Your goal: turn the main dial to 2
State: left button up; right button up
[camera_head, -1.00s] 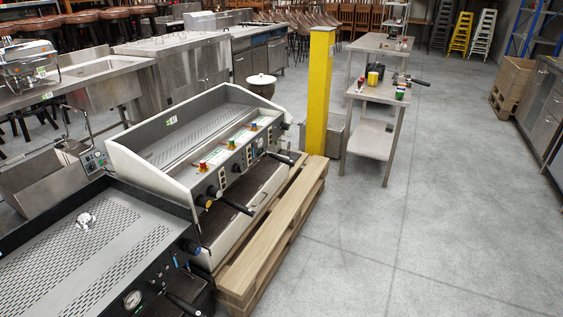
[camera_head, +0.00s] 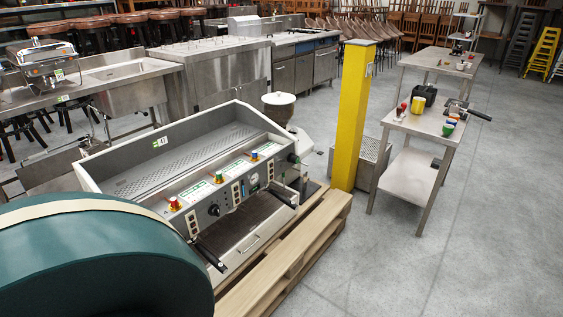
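A white and grey espresso machine (camera_head: 90,177) stands on a wooden pallet at the centre left. Its sloping front panel carries a black round knob (camera_head: 214,210), which looks like the main dial. The numbers around it are too small to read, so I cannot tell its setting. Small red (camera_head: 174,204), green (camera_head: 219,177) and blue (camera_head: 254,156) topped parts stand along the panel's upper edge. Neither of my grippers is in view.
A large dark green rounded shape (camera_head: 100,255) with a cream band covers the lower left and hides the floor there. The pallet (camera_head: 290,260) juts out before the machine. A yellow post (camera_head: 353,115) and steel table (camera_head: 412,170) stand right.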

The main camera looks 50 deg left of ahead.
aim_at(213, 209)
jog(key=i+u, duration=0.2)
jog(key=i, duration=0.25)
jog(key=i+l+u, duration=0.25)
jog(key=i, duration=0.25)
jog(key=i+l+u, duration=0.2)
jog(key=i, duration=0.25)
jog(key=i+l+u, duration=0.15)
jog(key=u, duration=0.3)
jog(key=i+l+u, duration=0.3)
jog(key=u, duration=0.15)
jog(key=i+l+u, duration=0.2)
jog(key=l+u, duration=0.25)
jog(key=i+l+u, duration=0.1)
jog(key=l+u, duration=0.15)
jog(key=u, duration=0.2)
jog(key=l+u, duration=0.45)
jog(key=i+l+u, duration=0.25)
jog(key=i, duration=0.25)
jog(key=i+l+u, duration=0.25)
jog(key=i, duration=0.25)
jog(key=i+l, duration=0.05)
jog(key=l, duration=0.05)
